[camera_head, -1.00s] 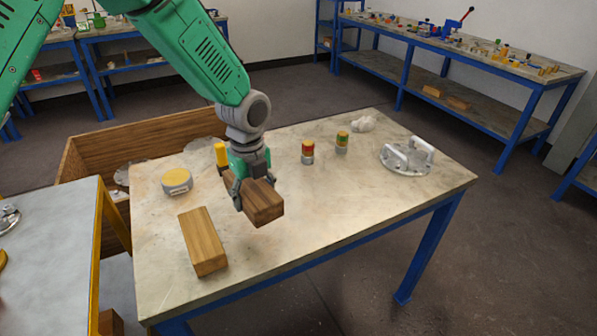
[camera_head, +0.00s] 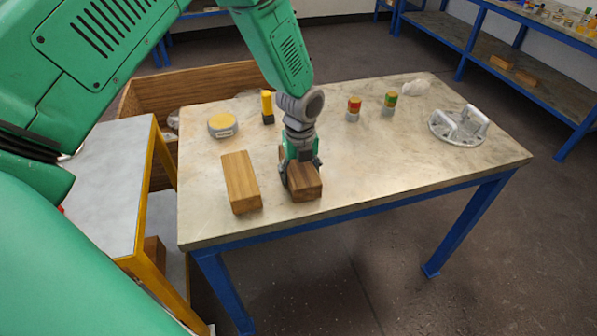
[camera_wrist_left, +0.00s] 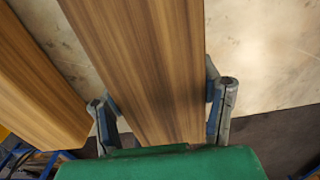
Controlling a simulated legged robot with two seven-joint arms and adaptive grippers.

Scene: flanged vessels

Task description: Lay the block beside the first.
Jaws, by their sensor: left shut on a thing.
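The first block (camera_head: 241,182), light brown wood, lies flat on the stone-topped table near its front left. My left gripper (camera_head: 301,176) is shut on a darker wooden block (camera_head: 306,187), just right of the first one. The two blocks lie roughly parallel with a narrow gap between them. The held block is at or very near the tabletop; I cannot tell if it touches. In the left wrist view the held block (camera_wrist_left: 148,60) runs between the fingers (camera_wrist_left: 162,112), and the first block (camera_wrist_left: 35,85) is at the left. My right gripper is out of view.
A yellow-topped round tin (camera_head: 222,125), a yellow cylinder (camera_head: 267,106), two small banded cylinders (camera_head: 354,109) (camera_head: 389,102), a white lump (camera_head: 416,87) and a metal flange with handles (camera_head: 458,127) stand farther back. The table's front right is clear.

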